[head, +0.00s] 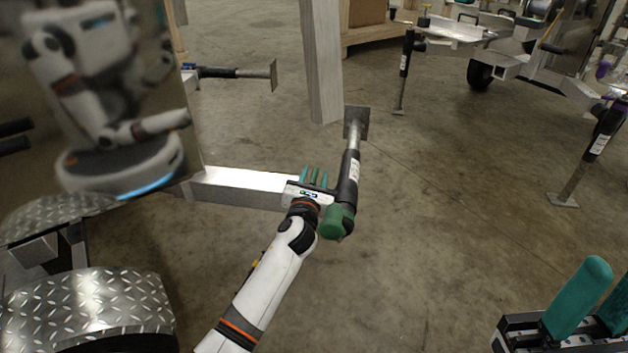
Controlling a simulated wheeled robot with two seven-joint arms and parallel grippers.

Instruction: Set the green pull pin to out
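A trailer jack (348,177) lies swung out at the end of an aluminium beam, its foot plate (356,121) pointing away and its green cap (337,222) toward me. My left gripper (313,175) is at the beam's end, just left of the jack. Its teal fingers stand apart. A darker green piece between them looks like the green pull pin (314,177), but it is small and partly hidden, and I cannot tell whether it is in or out. My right gripper (598,305) is at the lower right, its teal fingers apart, and empty.
The aluminium beam (240,187) runs from a mirror-like trailer wall (100,90) on the left. A diamond-plate fender (85,305) is at lower left. Other trailers with jacks (590,155) stand at the back right. The middle floor is clear.

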